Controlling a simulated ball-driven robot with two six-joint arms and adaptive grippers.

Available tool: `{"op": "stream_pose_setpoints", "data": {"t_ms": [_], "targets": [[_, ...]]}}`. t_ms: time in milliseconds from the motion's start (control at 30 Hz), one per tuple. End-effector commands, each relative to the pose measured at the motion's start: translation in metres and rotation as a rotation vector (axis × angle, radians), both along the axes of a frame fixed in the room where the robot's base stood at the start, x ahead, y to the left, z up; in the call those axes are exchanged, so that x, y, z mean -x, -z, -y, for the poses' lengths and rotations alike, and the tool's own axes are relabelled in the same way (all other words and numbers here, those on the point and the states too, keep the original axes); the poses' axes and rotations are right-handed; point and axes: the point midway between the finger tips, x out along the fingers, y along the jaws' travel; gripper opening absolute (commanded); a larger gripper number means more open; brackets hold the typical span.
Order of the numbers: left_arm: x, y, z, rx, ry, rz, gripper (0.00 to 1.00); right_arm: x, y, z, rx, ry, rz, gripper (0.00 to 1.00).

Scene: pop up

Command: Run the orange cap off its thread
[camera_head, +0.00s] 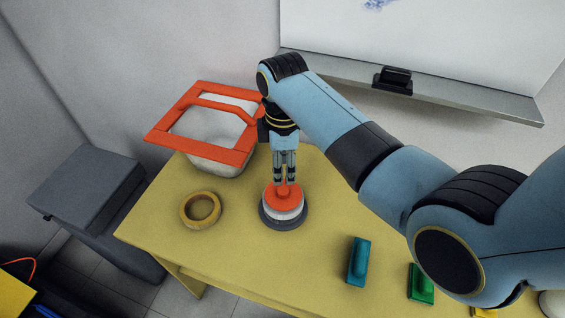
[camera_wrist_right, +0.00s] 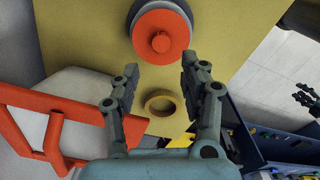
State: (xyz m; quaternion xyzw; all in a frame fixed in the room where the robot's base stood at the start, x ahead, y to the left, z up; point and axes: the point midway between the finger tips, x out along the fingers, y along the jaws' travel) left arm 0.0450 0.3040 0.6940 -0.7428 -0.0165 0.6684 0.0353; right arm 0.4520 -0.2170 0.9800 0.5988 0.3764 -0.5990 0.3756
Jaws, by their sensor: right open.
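The orange cap (camera_head: 284,194) sits on top of a white jar (camera_head: 283,212) on a round dark grey base, upright on the yellow table. In the right wrist view the cap (camera_wrist_right: 161,36) shows as an orange disc with a small round knob. My right gripper (camera_head: 284,180) points down right above the cap. In the right wrist view its two fingers (camera_wrist_right: 160,75) are spread apart with nothing between them. The head view does not clearly show whether the fingertips touch the knob. A dark jointed shape (camera_wrist_right: 306,97) at the right wrist view's edge looks like my left gripper, too small to read.
A tan ring (camera_head: 186,213) lies left of the jar. A white container with an orange frame (camera_head: 246,157) stands at the back left. A teal block (camera_head: 358,262) and a green block (camera_head: 420,284) lie at the front right. The yellow table (camera_head: 240,260) is clear in front of the jar.

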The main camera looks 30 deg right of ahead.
Motion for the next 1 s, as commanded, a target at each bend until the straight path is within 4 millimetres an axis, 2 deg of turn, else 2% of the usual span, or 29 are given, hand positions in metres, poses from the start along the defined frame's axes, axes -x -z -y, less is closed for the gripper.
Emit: {"op": "stream_pose_setpoints", "data": {"t_ms": [200, 367, 400, 500, 667, 733, 1000], "targets": [[0.015, 0.001, -0.006, -0.007, 0.002, -0.023, 0.40, 0.001, 0.027, 0.000, 0.000, 0.000, -0.004, 0.44], [0.013, 0.001, -0.006, -0.007, 0.001, -0.020, 0.40, 0.001, 0.051, 0.000, 0.001, 0.001, -0.003, 0.44], [0.011, 0.012, -0.006, -0.007, 0.001, -0.017, 0.40, 0.000, 0.062, 0.000, 0.000, 0.001, 0.000, 0.44], [0.004, 0.028, -0.005, -0.005, 0.001, -0.006, 0.40, 0.001, 0.077, 0.000, 0.000, 0.001, 0.000, 0.44], [-0.002, 0.045, -0.002, -0.002, 0.001, 0.002, 0.40, 0.001, 0.090, 0.000, 0.000, 0.001, -0.001, 0.43], [-0.002, 0.040, 0.000, 0.000, 0.000, 0.002, 0.40, 0.001, 0.085, 0.000, 0.000, 0.001, -0.001, 0.34], [0.004, 0.039, 0.000, 0.000, 0.000, -0.005, 0.40, 0.002, 0.084, 0.000, 0.000, 0.000, -0.002, 0.00]]}}
